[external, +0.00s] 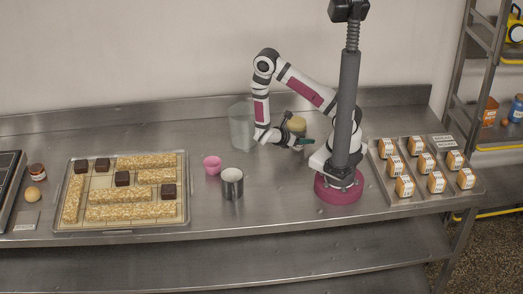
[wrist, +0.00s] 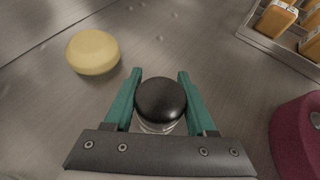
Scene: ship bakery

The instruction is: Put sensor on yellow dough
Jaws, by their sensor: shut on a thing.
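The yellow dough (wrist: 93,52) is a smooth, pale yellow round in the upper left of the wrist view, lying on the steel counter. It also shows in the external view (external: 298,124), just behind my gripper. My gripper (external: 304,142) points to the right, low over the counter near my base. In the wrist view, my gripper's teal fingers (wrist: 160,88) are shut around a black-domed thing with a pale, shiny lower part, which I take to be the sensor (wrist: 160,100). The dough is apart from it. The sensor's underside is hidden.
A tray of labelled packets (external: 478,190) lies right of my base. A tray of bars (external: 120,228) lies far left.

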